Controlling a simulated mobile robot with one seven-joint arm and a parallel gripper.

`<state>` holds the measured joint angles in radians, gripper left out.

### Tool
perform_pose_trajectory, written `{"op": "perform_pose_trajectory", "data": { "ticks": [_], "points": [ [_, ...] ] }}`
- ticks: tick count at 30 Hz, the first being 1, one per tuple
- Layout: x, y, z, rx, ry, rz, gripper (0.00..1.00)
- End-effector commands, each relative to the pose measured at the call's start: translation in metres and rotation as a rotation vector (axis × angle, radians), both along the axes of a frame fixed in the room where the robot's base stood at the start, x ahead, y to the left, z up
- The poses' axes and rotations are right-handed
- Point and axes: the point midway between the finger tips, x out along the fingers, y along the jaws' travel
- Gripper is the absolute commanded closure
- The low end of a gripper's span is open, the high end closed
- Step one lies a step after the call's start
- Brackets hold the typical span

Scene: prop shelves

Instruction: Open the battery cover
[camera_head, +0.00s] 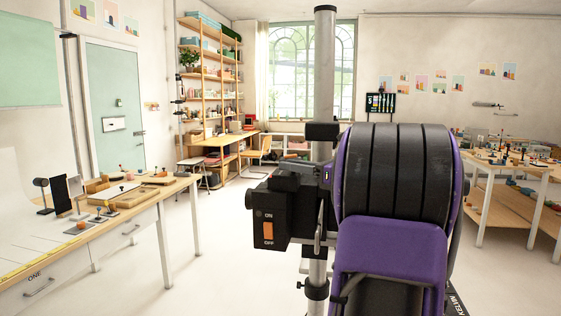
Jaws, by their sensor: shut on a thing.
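A large purple and black device (395,190) fills the right of centre, close to me. It has a ribbed black drum above a purple panel (390,260). Beside it on the left is a black box (270,217) with an orange switch marked ON and OFF. A grey upright pole (324,75) stands behind them, with black clamps. I cannot tell which part is the battery cover, or whether it is open or closed. No gripper fingers can be made out in this view.
A wooden workbench (185,187) with small props stands on the left. Another table (512,165) with props is on the right, above a lower shelf. A tall shelf (208,70) and a desk (225,140) stand at the back. The floor between is mostly clear.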

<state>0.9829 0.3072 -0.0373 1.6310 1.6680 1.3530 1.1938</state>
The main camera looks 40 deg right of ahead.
Motion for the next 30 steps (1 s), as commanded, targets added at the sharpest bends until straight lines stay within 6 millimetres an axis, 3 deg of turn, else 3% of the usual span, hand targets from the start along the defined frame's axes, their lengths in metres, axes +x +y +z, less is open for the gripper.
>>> {"op": "perform_pose_trajectory", "data": {
  "ticks": [6,15,16,20,30],
  "points": [
    [-0.025,-0.022,0.002,0.002,0.001,-0.001,1.00],
    [-0.027,-0.023,0.000,0.000,0.000,0.000,1.00],
    [-0.027,-0.023,0.000,0.000,0.000,0.000,0.70],
    [-0.027,-0.022,0.000,0.000,0.000,0.000,0.47],
    [-0.029,-0.023,0.000,0.000,0.000,-0.001,0.46]
  ]
}}
